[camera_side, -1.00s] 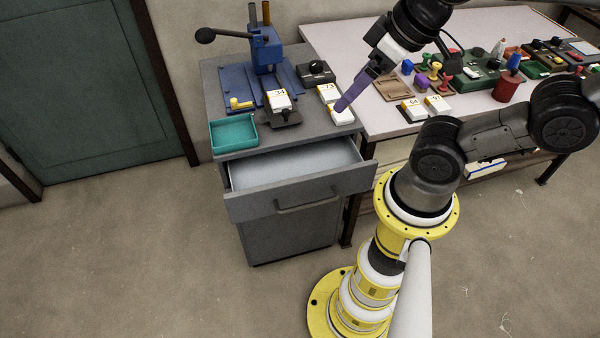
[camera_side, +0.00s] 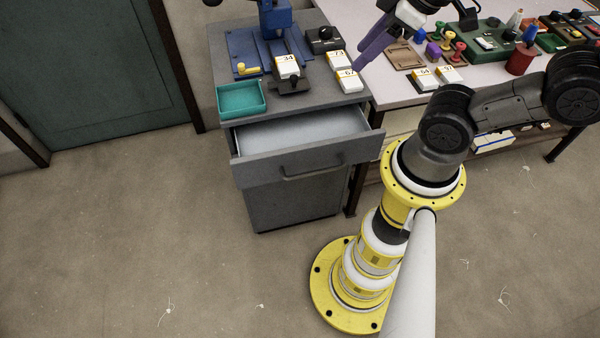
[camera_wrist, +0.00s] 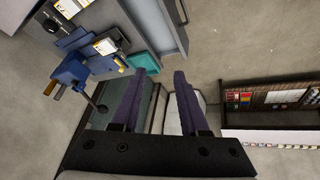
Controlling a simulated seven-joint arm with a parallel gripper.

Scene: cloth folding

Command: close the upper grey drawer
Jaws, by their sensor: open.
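The upper grey drawer (camera_side: 308,158) stands pulled out from the front of the grey cabinet (camera_side: 292,205), its pale inside showing and empty where visible. Its bar handle (camera_side: 312,173) is on the front. In the wrist view, a grey part with a bar, seemingly the drawer (camera_wrist: 158,22), is at the top. My gripper (camera_side: 360,60) is above the cabinet's right edge, near the white block 67 (camera_side: 347,82), behind and above the drawer. In the wrist view my gripper (camera_wrist: 155,82) has its purple fingers apart with nothing between them.
On the cabinet top are a teal tray (camera_side: 241,98), white blocks 34 (camera_side: 287,67) and 73 (camera_side: 337,60), and a blue press (camera_side: 275,15). The table (camera_side: 480,93) at right holds several small items. Floor in front of the drawer is clear.

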